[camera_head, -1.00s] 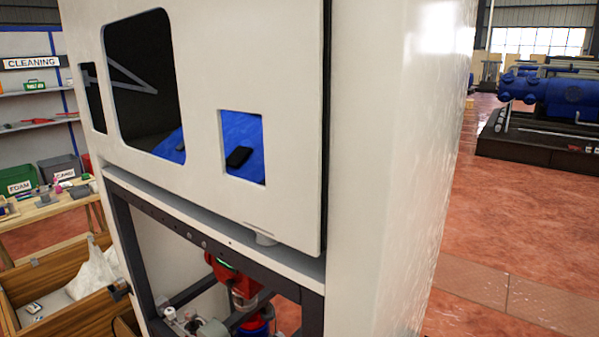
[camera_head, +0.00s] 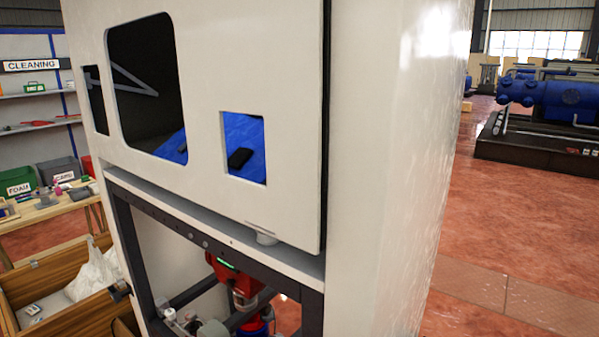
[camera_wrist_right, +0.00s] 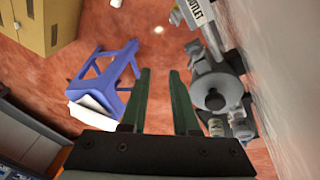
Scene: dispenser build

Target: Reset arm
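My right gripper (camera_wrist_right: 160,76) shows in the right wrist view. Its two green fingers stand apart with an empty gap between them, and red floor shows behind. A blue stool (camera_wrist_right: 108,78) is to the left of the fingers, apart from them as far as I can tell. A grey pump-like fitting (camera_wrist_right: 212,88) is to their right. Neither gripper can be made out in the head view, and the left one shows nowhere.
A tall white cabinet (camera_head: 285,60) on a dark frame fills the middle of the head view. A wooden crate (camera_head: 75,312) and a workbench (camera_head: 50,208) stand at left. A blue machine (camera_head: 565,98) is far right. Red floor (camera_head: 520,220) at right is clear.

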